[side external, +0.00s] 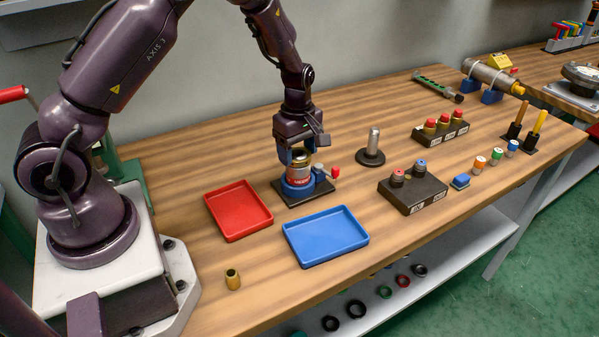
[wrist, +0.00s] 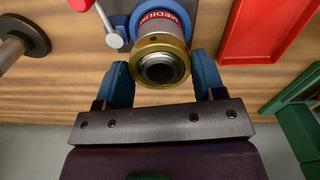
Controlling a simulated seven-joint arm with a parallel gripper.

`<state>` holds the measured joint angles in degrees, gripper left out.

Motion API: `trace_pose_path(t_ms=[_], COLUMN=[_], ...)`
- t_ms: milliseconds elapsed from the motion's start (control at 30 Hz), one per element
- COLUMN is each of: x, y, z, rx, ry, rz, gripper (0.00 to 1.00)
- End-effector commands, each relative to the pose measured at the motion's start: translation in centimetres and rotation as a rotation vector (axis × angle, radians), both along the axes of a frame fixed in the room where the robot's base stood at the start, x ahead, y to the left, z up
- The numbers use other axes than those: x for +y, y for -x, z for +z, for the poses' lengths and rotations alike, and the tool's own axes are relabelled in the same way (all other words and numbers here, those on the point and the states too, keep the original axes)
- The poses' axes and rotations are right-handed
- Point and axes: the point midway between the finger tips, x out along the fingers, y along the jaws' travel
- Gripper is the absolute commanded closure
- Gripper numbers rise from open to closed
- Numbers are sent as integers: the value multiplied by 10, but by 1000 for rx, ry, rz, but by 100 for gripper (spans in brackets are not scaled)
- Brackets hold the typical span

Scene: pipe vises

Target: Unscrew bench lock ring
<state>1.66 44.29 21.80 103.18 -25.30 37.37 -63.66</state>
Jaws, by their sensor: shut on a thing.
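A brass lock ring (wrist: 160,82) sits on the end of a grey pipe with a red MEDIUM label (wrist: 157,22). The pipe stands upright in a blue vise (side external: 297,186) on a dark base plate. My gripper (side external: 299,157) points down over the vise. In the wrist view the blue fingers of my gripper (wrist: 162,66) are on both sides of the brass ring, shut on it. The vise has a lever with a red knob (side external: 335,172) on its right. In the side external view the ring is partly hidden by the fingers.
A red tray (side external: 240,234) and a blue tray (side external: 326,259) lie empty in front of the vise. A grey post on a black disc (side external: 371,158) stands to the right. A small brass cylinder (side external: 233,280) stands near the front. Button boxes (side external: 413,197) are farther right.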

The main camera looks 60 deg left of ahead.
Motion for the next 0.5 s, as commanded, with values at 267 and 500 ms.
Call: trace_pose_path(t_ms=[267, 500], x=[0, -1], y=[0, 0], z=[0, 0], rx=[0, 1], ry=[0, -1], rz=[56, 226], gripper=[66, 66])
